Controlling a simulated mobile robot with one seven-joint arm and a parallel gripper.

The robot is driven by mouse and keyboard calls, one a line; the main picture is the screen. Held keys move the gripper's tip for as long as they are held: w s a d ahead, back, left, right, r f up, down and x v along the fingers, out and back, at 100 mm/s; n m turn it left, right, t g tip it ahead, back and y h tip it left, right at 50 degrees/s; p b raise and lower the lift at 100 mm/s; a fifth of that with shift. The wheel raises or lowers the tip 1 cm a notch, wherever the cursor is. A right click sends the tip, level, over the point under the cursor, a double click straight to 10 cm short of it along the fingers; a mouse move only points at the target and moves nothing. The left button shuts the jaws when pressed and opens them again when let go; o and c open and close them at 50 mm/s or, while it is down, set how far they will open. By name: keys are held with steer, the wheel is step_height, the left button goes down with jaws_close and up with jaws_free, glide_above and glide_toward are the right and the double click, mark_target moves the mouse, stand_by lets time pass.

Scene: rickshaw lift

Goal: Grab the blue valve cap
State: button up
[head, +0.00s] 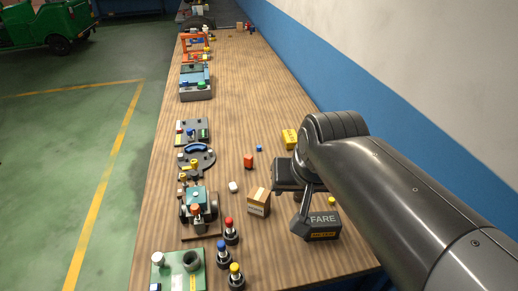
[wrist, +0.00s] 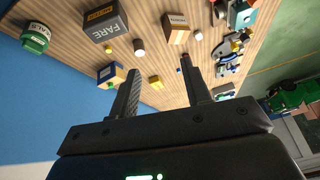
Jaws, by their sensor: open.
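Several black fittings stand at the near end of the bench in the head view. One has a blue cap (head: 221,244), beside others with a red cap (head: 229,222) and a yellow cap (head: 235,267). A separate small blue piece (head: 259,148) lies on the bench beyond the red block; I cannot tell which blue piece is the valve cap. My gripper (head: 287,180) is above the bench, right of the small blue piece and beyond the FARE box. In the wrist view my gripper (wrist: 162,65) has its fingers apart, with nothing held between them.
The FARE box (head: 322,226), cardboard box (head: 259,202), yellow box (head: 289,139) and red block (head: 248,161) stand on the bench. A blue-and-white wall (head: 350,95) borders the right. Bare wood lies between items.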

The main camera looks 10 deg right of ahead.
steer(key=w+r+m+g, duration=0.1)
steer(key=w+r+m, duration=0.1)
steer(key=w+m, duration=0.35)
steer(key=w+r+m, duration=0.2)
steer(key=w, duration=0.6)
steer(key=m+g, duration=0.3)
steer(key=m, duration=1.5)
glide_above(259, 147)
steer(key=s+d, duration=0.1)
step_height(259, 147, down, 20)
steer(key=f, duration=0.1)
steer(key=shift+y, duration=0.5)
steer(key=f, duration=0.6)
steer(key=w+f, duration=0.1)
steer(key=f, duration=0.2)
steer(key=shift+w+a+f, duration=0.1)
steer(key=shift+a+f, duration=0.3)
steer(key=c, duration=0.9)
steer(key=shift+r, duration=0.1)
